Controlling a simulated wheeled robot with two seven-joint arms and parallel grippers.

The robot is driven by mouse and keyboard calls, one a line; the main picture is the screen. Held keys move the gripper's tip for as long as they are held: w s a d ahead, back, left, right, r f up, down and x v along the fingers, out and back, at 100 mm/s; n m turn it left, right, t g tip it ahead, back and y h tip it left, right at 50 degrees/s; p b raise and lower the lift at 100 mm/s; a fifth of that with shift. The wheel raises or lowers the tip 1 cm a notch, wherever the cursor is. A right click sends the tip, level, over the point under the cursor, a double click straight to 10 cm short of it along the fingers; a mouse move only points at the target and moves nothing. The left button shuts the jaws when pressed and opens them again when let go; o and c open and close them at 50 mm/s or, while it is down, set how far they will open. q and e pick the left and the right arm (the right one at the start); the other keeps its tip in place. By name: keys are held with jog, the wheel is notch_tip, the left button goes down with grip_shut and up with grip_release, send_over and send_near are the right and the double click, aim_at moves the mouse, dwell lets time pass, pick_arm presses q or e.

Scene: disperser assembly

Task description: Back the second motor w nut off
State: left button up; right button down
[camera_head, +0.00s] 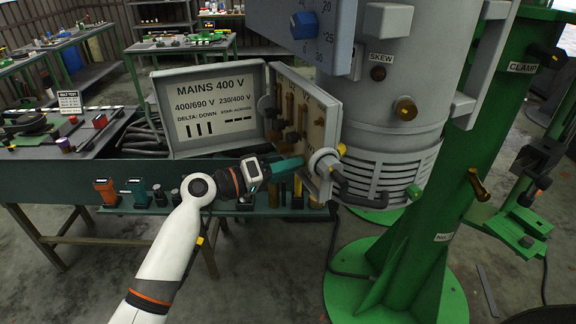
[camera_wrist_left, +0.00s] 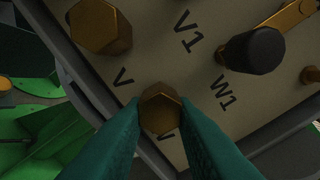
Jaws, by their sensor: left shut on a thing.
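My left gripper (camera_head: 299,162) reaches into the open motor terminal box, its teal fingers at the lower part of the pale terminal board (camera_head: 312,101). In the left wrist view the fingers (camera_wrist_left: 160,112) are shut on a brass hex nut (camera_wrist_left: 161,106), one on each side. A label by this nut is partly hidden by it and the fingers. A second brass nut (camera_wrist_left: 100,27) sits apart at upper left, near a "V" mark. A dark-capped post (camera_wrist_left: 254,50) stands by the "W1" mark. The held nut is hidden in the head view. My right gripper is not seen.
The box's open lid (camera_head: 212,108) with the mains 400 V label stands left of the board. A grey cable gland (camera_head: 325,160) and dark cable (camera_head: 375,200) lie close right of my gripper. A tool shelf (camera_head: 235,208) runs below my left arm.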

pick_arm(q)
jog(key=n+p, duration=0.2)
jog(key=n, duration=0.2)
jog(key=n+p, duration=0.2)
jog(key=n, duration=0.1)
jog(key=n+p, duration=0.1)
jog(key=n, duration=0.3)
jog(key=shift+r+n+p, duration=0.25)
jog(key=shift+n+p, duration=0.05)
jog(key=shift+p, duration=0.1)
dwell(0.3)
jog(key=o, duration=1)
jog(key=shift+a, duration=0.1)
